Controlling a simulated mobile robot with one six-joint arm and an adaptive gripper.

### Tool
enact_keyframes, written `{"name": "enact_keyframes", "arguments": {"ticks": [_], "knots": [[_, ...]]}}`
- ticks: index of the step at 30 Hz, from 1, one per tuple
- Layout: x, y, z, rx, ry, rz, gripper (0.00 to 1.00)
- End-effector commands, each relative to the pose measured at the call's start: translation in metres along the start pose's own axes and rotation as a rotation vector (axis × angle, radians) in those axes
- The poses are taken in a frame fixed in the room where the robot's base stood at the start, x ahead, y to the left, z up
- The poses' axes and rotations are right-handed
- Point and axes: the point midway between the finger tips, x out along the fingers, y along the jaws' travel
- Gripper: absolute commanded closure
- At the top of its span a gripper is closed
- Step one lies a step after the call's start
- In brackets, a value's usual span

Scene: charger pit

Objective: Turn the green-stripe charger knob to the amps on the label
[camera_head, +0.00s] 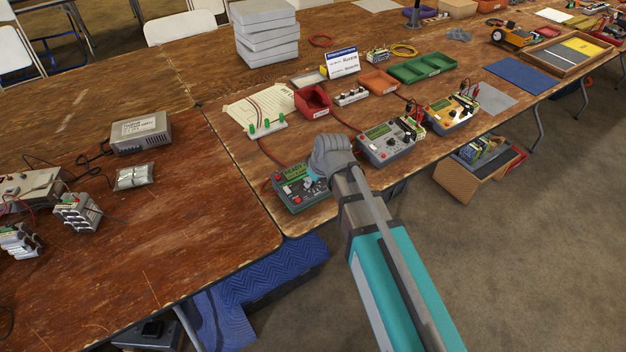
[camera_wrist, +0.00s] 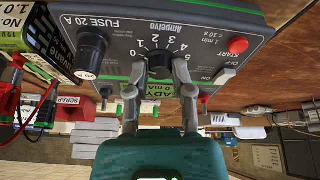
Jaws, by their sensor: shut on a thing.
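The green-stripe charger (camera_head: 293,200) is the nearest of the chargers along the table's front edge. In the wrist view, upside down, its grey panel (camera_wrist: 215,22) carries a black knob (camera_wrist: 160,68) with a dial numbered 0 to 5. A green stripe runs along the panel edge. My gripper (camera_wrist: 161,88) has one finger on each side of the knob and is shut on it. In the head view my gripper (camera_head: 318,176) covers part of this charger. The display (camera_wrist: 158,91) is partly hidden by my fingers. A battery label (camera_wrist: 12,50) is cut off at the left edge.
A black fuse cap (camera_wrist: 91,50), a red start button (camera_wrist: 238,45) and a white switch (camera_wrist: 223,76) flank the knob. A grey charger (camera_head: 388,150) and a yellow charger (camera_head: 452,122) stand to the right. Red leads lie behind.

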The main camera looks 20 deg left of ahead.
Motion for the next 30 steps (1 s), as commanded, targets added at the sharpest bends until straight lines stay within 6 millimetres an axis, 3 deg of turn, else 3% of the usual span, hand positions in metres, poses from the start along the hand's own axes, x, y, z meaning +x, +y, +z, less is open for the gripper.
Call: {"name": "enact_keyframes", "arguments": {"ticks": [11, 30], "knots": [[0.0016, -0.0031, -0.0042, 0.067, 0.001, 0.013, 1.0], [0.0016, -0.0035, -0.0049, 0.444, 0.002, 0.096, 1.0]]}}
